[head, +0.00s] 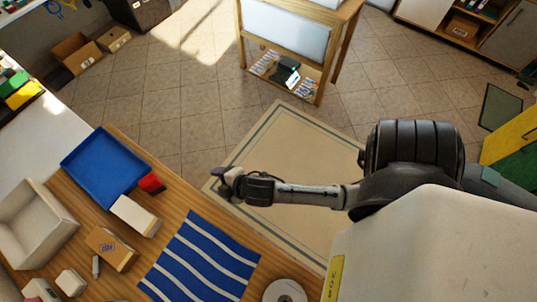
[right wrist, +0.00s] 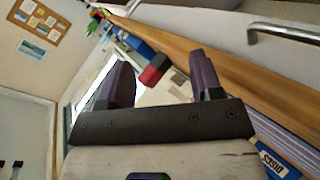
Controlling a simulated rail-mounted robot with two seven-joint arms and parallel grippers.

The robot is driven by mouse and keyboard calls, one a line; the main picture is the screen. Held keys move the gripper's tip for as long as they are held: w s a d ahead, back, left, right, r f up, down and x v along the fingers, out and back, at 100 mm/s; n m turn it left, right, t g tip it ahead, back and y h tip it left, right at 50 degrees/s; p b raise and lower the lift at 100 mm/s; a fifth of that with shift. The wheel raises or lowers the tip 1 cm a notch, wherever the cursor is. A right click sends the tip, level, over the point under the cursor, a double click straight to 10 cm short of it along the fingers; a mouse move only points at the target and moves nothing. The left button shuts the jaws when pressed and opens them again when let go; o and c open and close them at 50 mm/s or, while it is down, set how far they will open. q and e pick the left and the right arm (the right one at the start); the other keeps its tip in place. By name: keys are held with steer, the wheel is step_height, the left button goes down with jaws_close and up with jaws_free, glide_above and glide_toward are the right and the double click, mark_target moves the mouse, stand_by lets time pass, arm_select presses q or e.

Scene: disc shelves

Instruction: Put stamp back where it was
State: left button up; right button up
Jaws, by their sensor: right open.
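A small red block with a dark end (head: 151,183) sits on the wooden table by the right corner of the blue tray (head: 103,168); it may be the stamp, but I cannot tell for sure. In the right wrist view the red block (right wrist: 153,72) shows beyond and between my fingers, apart from them. My right gripper (head: 222,182) is open and empty, off to the right of the red block near the table's edge. Its two dark fingers (right wrist: 160,78) are spread wide in the right wrist view. My left gripper is not in view.
A white box (head: 135,215), a brown box (head: 111,248), a striped blue cloth (head: 200,260), a disc (head: 285,291) and an open beige bin (head: 32,222) are on the table. A wooden shelf unit (head: 290,45) stands across the tiled floor beyond a rug (head: 290,225).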

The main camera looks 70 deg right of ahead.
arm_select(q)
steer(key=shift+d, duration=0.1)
arm_select(e)
steer(key=s+a+m+g+y, duration=0.1)
steer(key=s+a+m+g, duration=0.2)
steer(key=s+m+g, duration=0.4)
steer(key=s+m, duration=0.1)
steer(key=s, duration=0.8)
steer(key=shift+y, duration=0.4)
steer(key=shift+s+a, duration=0.1)
